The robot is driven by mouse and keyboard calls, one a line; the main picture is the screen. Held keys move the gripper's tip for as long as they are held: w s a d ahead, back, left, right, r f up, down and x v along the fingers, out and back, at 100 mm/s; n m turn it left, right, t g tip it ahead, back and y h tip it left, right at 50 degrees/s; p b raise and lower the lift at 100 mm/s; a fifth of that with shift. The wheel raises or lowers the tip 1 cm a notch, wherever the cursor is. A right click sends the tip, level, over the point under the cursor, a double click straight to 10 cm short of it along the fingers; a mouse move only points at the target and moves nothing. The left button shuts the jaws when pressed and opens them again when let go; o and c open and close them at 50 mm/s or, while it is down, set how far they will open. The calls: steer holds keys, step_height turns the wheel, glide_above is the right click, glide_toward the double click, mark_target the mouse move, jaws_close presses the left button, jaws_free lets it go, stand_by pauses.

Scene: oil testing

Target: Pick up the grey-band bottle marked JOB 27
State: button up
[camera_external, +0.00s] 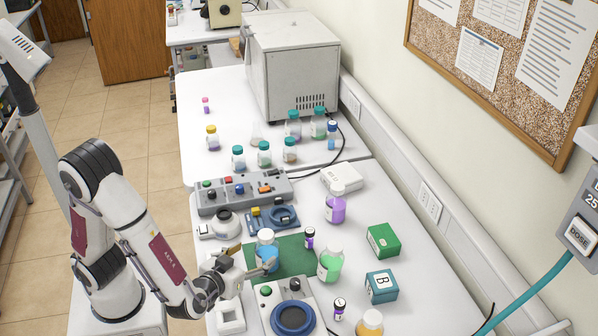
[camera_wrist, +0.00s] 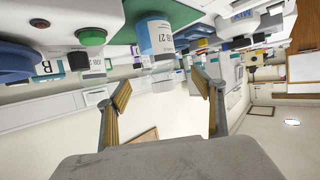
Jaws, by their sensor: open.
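A bottle marked 27 (camera_wrist: 155,38), with a white label and a blue-grey band, hangs upside down in the wrist view, which is inverted. In the external view a clear bottle with blue liquid and a white cap (camera_external: 266,252) stands upright on the green mat (camera_external: 292,245). It appears to be the same bottle. My gripper (camera_external: 253,257) is open, its tan-padded fingers pointing at this bottle from the left. In the wrist view the bottle lies ahead of the gap of my gripper (camera_wrist: 163,84). I cannot tell whether any finger touches it.
A green-liquid bottle (camera_external: 330,264) and a small purple vial (camera_external: 309,238) stand on the right. A dial device (camera_external: 292,316) sits in front, a blue-ringed device (camera_external: 283,216) behind. Green (camera_external: 383,240) and teal (camera_external: 381,287) boxes lie farther right.

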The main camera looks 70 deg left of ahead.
step_height(320, 180, up, 10)
steer(key=r, duration=0.1)
steer(key=w+d+r+m+t+h, duration=0.25)
steer(key=w+m+h, duration=0.35)
steer(key=w, duration=0.7)
steer(key=m+g+h, duration=0.6)
steer(key=m, duration=0.2)
glide_above(256, 245)
steer(key=s, duration=0.1)
step_height(256, 245, down, 3)
step_height(256, 245, down, 11)
steer(key=a, duration=0.1)
steer(key=shift+s, duration=0.3)
stand_by(0.4)
steer(key=shift+x, duration=1.3)
